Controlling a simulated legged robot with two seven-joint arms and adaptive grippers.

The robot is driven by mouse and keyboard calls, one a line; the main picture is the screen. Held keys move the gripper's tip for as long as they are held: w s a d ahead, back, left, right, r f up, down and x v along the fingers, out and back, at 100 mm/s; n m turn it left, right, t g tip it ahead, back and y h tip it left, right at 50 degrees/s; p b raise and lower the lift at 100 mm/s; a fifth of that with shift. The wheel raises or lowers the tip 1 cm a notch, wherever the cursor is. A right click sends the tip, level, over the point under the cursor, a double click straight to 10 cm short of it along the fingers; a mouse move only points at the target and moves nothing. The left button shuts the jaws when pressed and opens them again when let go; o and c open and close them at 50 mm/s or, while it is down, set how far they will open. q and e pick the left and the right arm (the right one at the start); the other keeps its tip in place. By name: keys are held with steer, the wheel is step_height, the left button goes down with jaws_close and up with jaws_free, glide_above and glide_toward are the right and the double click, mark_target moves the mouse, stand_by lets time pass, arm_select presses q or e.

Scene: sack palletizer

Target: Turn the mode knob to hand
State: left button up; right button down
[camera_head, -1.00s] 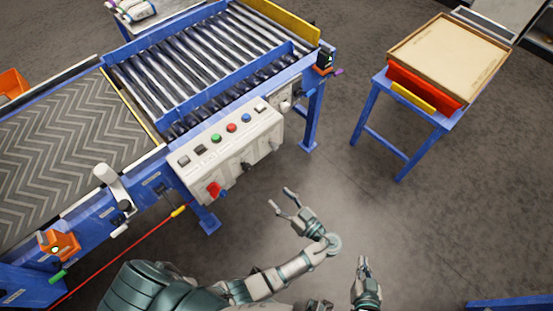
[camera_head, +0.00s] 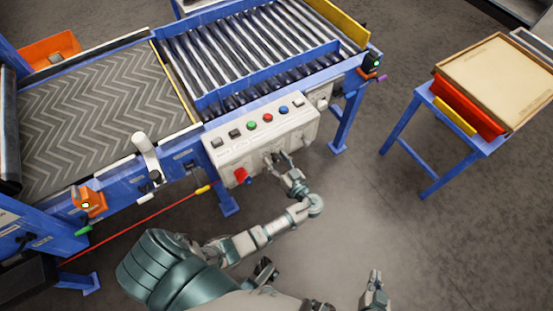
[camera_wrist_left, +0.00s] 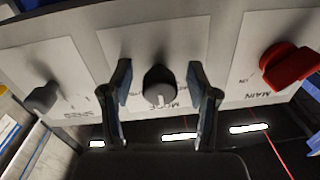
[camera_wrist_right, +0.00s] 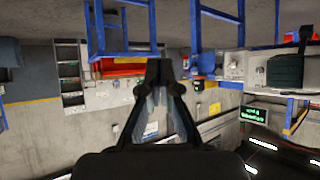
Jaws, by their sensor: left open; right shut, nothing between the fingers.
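The mode knob (camera_wrist_left: 159,84) is a dark round knob with a pale pointer line, on a white plate marked MODE in the left wrist view. My left gripper (camera_wrist_left: 165,88) is open, with one finger on each side of the knob; I cannot tell whether they touch it. In the head view my left gripper (camera_head: 279,158) is at the front of the white control box (camera_head: 225,155), and hides the knob. My right gripper (camera_head: 373,283) is shut and empty, low at the right, away from the box; it also shows in the right wrist view (camera_wrist_right: 160,75).
A red MAIN switch (camera_wrist_left: 288,65) and a smaller grey knob (camera_wrist_left: 42,97) flank the mode knob. Coloured buttons (camera_head: 252,125) line the box top. A roller conveyor (camera_head: 235,60) stands behind. A blue stand (camera_head: 432,150) is at the right, with open floor between.

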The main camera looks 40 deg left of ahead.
arm_select(q)
steer(key=shift+d, duration=0.15)
arm_select(e)
steer(key=shift+d, duration=0.15)
arm_select(q)
steer(key=shift+c, duration=1)
steer(key=shift+d+r, duration=0.1)
jaws_close()
arm_select(e)
steer(key=shift+d, duration=0.1)
